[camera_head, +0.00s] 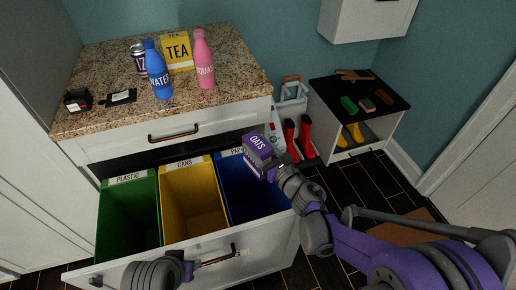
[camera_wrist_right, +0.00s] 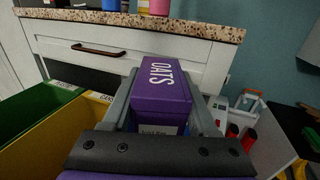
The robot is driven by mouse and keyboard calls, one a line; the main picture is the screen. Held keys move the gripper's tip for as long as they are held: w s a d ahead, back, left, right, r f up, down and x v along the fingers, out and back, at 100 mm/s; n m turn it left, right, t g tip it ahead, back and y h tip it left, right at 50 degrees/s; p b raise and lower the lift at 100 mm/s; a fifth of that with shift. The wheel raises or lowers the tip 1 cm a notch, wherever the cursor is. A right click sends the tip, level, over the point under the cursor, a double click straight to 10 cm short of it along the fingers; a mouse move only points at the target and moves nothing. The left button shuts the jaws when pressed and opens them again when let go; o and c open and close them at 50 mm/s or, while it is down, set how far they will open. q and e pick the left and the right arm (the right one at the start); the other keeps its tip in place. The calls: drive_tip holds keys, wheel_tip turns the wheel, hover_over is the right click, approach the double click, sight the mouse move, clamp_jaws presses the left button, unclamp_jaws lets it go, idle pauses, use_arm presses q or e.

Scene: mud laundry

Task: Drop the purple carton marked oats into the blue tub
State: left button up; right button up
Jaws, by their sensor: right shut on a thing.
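The purple carton marked OATS (camera_head: 258,148) is upright in my right gripper (camera_head: 270,168), above the back right part of the blue tub in the head view. In the right wrist view the carton (camera_wrist_right: 160,95) sits between the two grey fingers (camera_wrist_right: 165,115), which are shut on it. The blue tub (camera_head: 245,198) is the rightmost of three in the pulled-out drawer; its label is partly hidden by the carton. My left gripper (camera_head: 186,268) is low at the drawer front, beside the handle; its jaws are not clear.
A green tub (camera_head: 128,215) marked PLASTIC and a yellow tub (camera_head: 192,200) marked CANS share the drawer (camera_head: 265,240). The granite counter (camera_head: 110,65) above holds bottles, a can and a tea box. A black-topped shelf (camera_head: 350,95) and red boots (camera_head: 305,138) stand to the right.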

drive_tip(key=shift+f+b, duration=1.8)
drive_tip(key=shift+f, duration=1)
drive_tip(key=o, duration=1.4)
drive_tip(key=shift+s, duration=0.1)
drive_tip(key=v, duration=1)
drive_tip(key=shift+s+d+r+p, duration=0.1)
drive_tip(key=shift+s+d+p, duration=0.15)
drive_tip(key=shift+s+p, duration=0.05)
